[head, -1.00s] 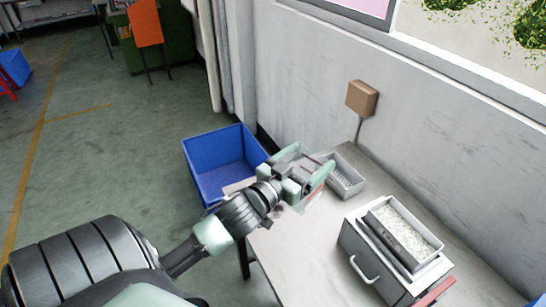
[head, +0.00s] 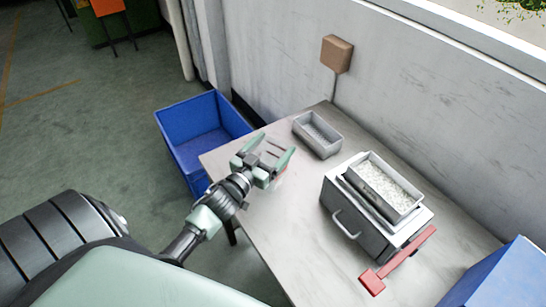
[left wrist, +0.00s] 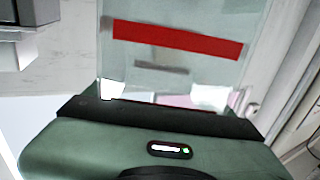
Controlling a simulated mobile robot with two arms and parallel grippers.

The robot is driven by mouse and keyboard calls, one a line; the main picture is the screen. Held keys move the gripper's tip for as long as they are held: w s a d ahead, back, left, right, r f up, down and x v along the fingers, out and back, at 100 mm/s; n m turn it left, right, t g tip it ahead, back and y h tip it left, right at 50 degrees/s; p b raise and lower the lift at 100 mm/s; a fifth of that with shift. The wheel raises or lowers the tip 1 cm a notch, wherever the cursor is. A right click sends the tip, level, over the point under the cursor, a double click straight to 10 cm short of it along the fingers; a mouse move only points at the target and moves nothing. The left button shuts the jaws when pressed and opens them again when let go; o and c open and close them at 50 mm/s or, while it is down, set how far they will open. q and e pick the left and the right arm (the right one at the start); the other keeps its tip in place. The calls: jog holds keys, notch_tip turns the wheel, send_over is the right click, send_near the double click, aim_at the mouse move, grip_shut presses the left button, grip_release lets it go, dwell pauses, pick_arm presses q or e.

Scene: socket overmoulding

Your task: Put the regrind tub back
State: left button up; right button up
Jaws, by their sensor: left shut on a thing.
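My left gripper (head: 268,165) is over the left edge of the table (head: 290,235), with its two pale green fingers apart around something I cannot make out. In the left wrist view, a pale panel with a red stripe (left wrist: 178,40) stands in front of the green gripper body; I cannot tell whether it is a finger or the held thing. A grey open tub (head: 317,135) sits on the table near the wall, beyond my gripper and apart from it. Another grey tub with white pellets (head: 385,187) sits on a grey box unit. My right gripper is not in view.
The box unit (head: 350,225) has a front handle, and a red bar (head: 398,262) is beside it. A blue bin (head: 205,130) stands on the floor left of the table. A blue box (head: 505,280) is at the lower right. The table's front middle is clear.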

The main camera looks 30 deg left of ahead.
aim_at(276, 153)
pick_arm(q)
notch_tip(276, 153, down, 3)
jog(key=shift+f, duration=0.1)
jog(key=shift+f+b, duration=0.3)
jog(key=shift+f, duration=0.15)
jog(key=shift+f, duration=0.2)
jog(key=o, duration=2)
jog(key=shift+r, duration=0.15)
jog(key=shift+s, duration=0.15)
jog(key=s+b, duration=0.1)
jog(key=s, duration=1)
jog(key=shift+s+r, duration=0.1)
jog(key=shift+s, duration=0.25)
